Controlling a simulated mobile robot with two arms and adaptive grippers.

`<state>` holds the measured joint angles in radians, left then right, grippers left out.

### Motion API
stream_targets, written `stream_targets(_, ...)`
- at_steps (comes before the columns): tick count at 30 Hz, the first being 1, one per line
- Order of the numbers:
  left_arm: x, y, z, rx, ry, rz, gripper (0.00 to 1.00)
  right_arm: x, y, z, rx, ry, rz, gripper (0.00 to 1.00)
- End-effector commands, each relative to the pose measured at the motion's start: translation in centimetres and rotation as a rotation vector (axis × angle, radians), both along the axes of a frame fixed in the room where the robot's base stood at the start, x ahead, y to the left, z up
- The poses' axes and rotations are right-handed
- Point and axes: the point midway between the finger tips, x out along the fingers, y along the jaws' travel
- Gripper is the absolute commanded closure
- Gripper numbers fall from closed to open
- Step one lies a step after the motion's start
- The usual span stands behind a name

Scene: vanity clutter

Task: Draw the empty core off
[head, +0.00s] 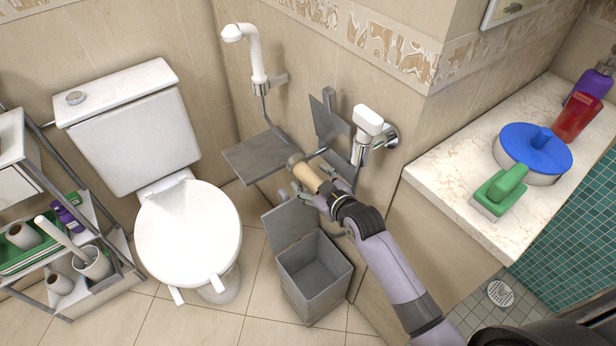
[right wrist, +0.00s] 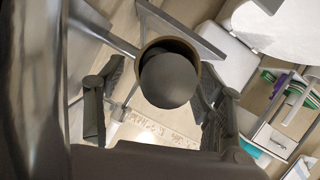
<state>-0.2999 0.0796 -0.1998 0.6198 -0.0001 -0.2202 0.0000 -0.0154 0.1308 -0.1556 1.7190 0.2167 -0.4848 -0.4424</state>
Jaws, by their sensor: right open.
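In the right wrist view the core (right wrist: 147,53) appears end-on as a brown ring around a dark rounded rod end (right wrist: 168,80). My right gripper (head: 314,182) is at the core, its fingers spread on either side. In the right wrist view the open fingers (right wrist: 155,105) flank the core; whether they touch it is unclear. My left gripper is out of view.
An open grey bin (head: 315,275) stands below, its lid raised. A grey shelf plate (head: 257,155) and a white toilet (head: 187,235) are to the left. A bidet sprayer (head: 370,125) hangs close to the right. A marble counter (head: 455,185) holds bottles and a green brush (head: 500,190).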

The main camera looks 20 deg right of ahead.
Motion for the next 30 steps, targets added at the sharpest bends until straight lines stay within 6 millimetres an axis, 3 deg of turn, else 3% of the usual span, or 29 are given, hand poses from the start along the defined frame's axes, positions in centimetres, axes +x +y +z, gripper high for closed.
stream_targets(6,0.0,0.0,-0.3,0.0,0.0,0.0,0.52,2.2,0.5,-0.9,0.001,0.0,0.0,0.37)
stream_targets(17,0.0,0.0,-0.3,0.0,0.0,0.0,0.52,2.6,0.6,-1.1,0.0,0.0,0.0,0.37)
stream_targets(30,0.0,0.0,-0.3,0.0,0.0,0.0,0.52,2.6,0.6,-1.1,0.0,0.0,0.0,0.65)
